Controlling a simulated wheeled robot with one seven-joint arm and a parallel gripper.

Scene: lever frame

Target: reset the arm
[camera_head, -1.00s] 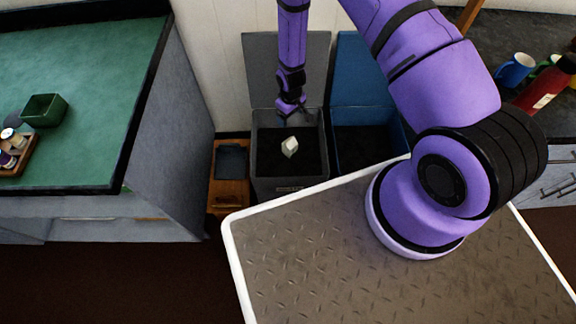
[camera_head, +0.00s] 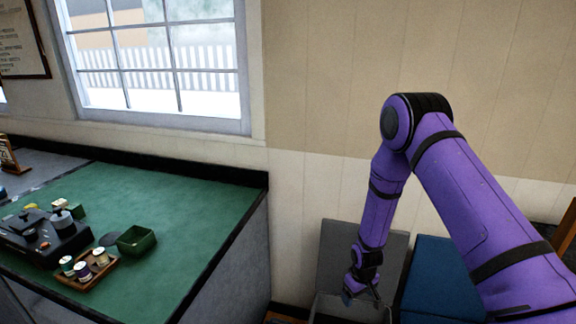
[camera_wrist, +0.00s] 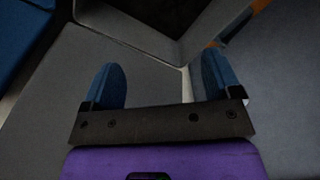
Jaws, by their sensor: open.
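My purple arm reaches down at the right of the head view. My gripper (camera_head: 362,290) is at its end, pointing down in front of the raised lid of the grey bin (camera_head: 347,256). In the wrist view the two blue fingers of my gripper (camera_wrist: 160,88) stand wide apart with nothing between them. The grey bin's opening is mostly cut off at the bottom of the head view. The pale object in the bin is out of view.
At left is a green-topped counter (camera_head: 180,205) with a green tray (camera_head: 136,241), a wooden rack of small jars (camera_head: 88,270) and a dark device (camera_head: 45,237). A window (camera_head: 160,60) is above.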

